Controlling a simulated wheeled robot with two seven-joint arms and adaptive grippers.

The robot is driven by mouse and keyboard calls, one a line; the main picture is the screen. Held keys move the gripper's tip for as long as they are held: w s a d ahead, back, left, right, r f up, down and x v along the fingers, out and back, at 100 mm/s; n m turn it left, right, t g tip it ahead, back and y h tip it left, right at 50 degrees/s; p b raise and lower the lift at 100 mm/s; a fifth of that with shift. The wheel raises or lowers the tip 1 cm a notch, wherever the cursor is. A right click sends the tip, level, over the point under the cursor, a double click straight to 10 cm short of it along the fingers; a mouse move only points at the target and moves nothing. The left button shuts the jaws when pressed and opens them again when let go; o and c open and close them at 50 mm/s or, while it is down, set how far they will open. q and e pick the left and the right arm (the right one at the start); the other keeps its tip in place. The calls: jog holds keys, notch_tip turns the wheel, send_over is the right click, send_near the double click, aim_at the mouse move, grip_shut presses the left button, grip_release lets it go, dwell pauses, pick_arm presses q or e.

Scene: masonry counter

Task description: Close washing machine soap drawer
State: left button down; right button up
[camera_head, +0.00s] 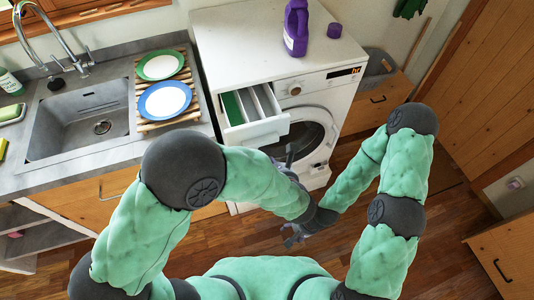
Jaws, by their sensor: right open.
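The washing machine (340,92) is white and stands right of the sink counter. Its soap drawer (262,128) is pulled out at the upper left of the front, showing white dividers and a green compartment at its left. My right gripper (291,239) is open and empty, low in front of the machine and below the drawer, apart from it. My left gripper (289,158) shows only as small dark parts above my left forearm, in front of the round door and below the drawer. My forearm hides the rest, so its opening is unclear.
The sink (85,120) and a rack with two plates (165,99) are at left. A grey bin (378,68) sits right of the machine. Wooden floor (440,235) is clear at right.

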aim_at(250, 112)
pick_arm(q)
jog(key=shift+w+a+r, duration=0.1)
jog(key=shift+w+a, duration=0.2)
jog(key=shift+w, duration=0.6)
jog(key=shift+w+a, duration=0.3)
jog(key=shift+w, duration=0.6)
jog(key=w+a+b, duration=0.1)
jog(key=w, duration=0.4)
jog(key=w+a+b, duration=0.1)
jog(key=w+a, duration=0.1)
jog(key=w, duration=0.2)
jog(key=w+a+b, duration=0.1)
jog(key=w, duration=0.4)
jog(key=shift+w+a, duration=0.35)
jog(key=shift+a, duration=0.05)
jog(key=shift+w+a+b, duration=0.2)
jog(key=shift+w+b, duration=0.15)
jog(key=shift+w, duration=0.25)
jog(key=shift+r, duration=0.1)
